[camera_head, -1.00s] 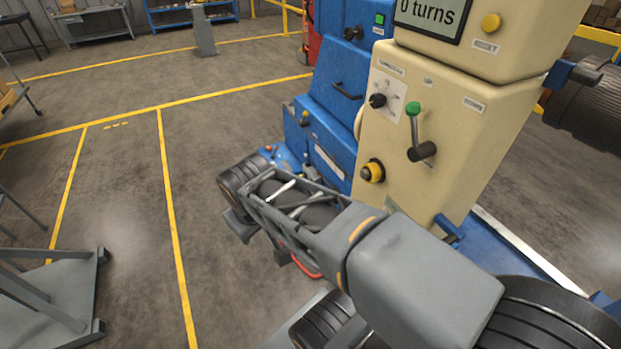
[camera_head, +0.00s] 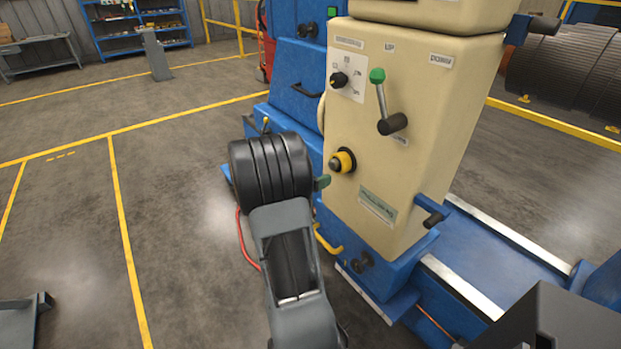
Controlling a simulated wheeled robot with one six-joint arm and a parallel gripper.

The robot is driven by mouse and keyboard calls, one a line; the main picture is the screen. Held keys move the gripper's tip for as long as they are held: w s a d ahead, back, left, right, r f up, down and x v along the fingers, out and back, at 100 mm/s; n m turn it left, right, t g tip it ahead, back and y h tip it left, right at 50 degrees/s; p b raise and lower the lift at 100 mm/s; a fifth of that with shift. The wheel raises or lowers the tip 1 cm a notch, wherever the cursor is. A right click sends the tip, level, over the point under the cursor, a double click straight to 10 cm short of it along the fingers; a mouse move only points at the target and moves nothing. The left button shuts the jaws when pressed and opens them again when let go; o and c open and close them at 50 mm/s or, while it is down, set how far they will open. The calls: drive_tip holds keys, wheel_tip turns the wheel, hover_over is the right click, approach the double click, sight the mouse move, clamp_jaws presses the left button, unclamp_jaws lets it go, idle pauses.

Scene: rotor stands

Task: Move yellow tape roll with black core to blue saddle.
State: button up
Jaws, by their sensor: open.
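I cannot make out a yellow tape roll with a black core. A yellow ring with a dark centre (camera_head: 343,160) on the front of the cream housing looks like a machine knob. A blue base (camera_head: 400,268) carries the cream housing; I cannot tell whether it is the blue saddle. My arm reaches up from the bottom, and its black ribbed wrist is in front of the blue machine. My gripper (camera_head: 322,183) is mostly hidden behind that wrist; only a small grey-green piece shows at its right. No held thing is visible.
The cream housing (camera_head: 405,150) with a green-knobbed lever (camera_head: 380,90) stands close to the right of my wrist. A blue handle (camera_head: 432,210) juts from it. A blue bed with pale rails (camera_head: 490,240) runs right. The floor at left is open, with yellow lines.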

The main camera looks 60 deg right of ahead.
sight(331, 165)
drive_tip(key=shift+b+x, duration=0.65)
drive_tip(key=shift+x, duration=3.9)
drive_tip(key=c, duration=0.8)
drive_tip(key=shift+r, duration=0.15)
drive_tip(key=p+v, duration=0.1)
drive_tip(key=v, duration=0.7)
drive_tip(key=shift+a, duration=0.35)
drive_tip(key=shift+r, duration=0.1)
